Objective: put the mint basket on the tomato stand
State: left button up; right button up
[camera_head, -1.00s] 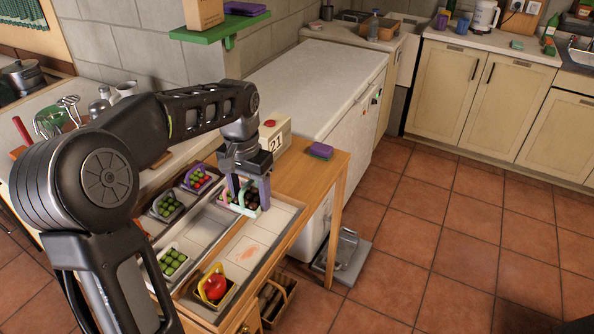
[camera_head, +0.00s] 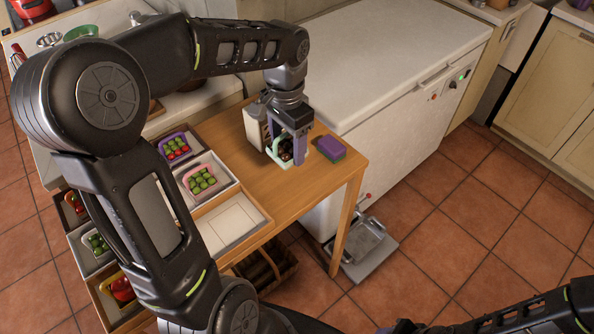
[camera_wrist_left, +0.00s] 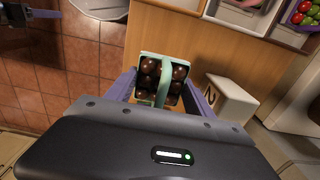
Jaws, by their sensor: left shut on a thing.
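The mint basket (camera_head: 279,155), filled with dark round balls, is gripped by my left gripper (camera_head: 290,157) over the bare right part of the wooden table. In the left wrist view the mint basket (camera_wrist_left: 164,68) is upright between the purple fingers, its handle toward the camera. I cannot tell whether its base touches the table. I cannot tell for sure which tray is the tomato stand. A tray with a yellow-handled basket of red tomato-like items (camera_head: 120,289) is at the lower left, partly behind my arm. My right gripper does not show.
A white numbered block (camera_head: 255,126) stands close left of the basket, a purple-and-green sponge (camera_head: 331,148) close right. An empty tiled tray (camera_head: 232,222) is nearer. Pink (camera_head: 201,180) and purple (camera_head: 174,148) baskets sit in trays to the left. A white chest freezer (camera_head: 400,60) stands behind.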

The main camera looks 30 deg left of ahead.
pick_arm(q)
jog(key=shift+s+a, duration=0.1)
jog(key=shift+s, duration=0.15)
jog(key=shift+w+f, duration=0.1)
jog(key=shift+f, duration=0.35)
send_over(288, 182)
notch_tip(288, 182, down, 5)
jog(key=shift+a+f+p, duration=0.1)
jog(key=shift+f+p, duration=0.05)
jog(key=shift+p, duration=0.2)
jog(key=shift+f, duration=0.1)
jog(key=shift+f, duration=1.8)
jog(key=shift+f, duration=0.15)
jog(key=o, duration=1.4)
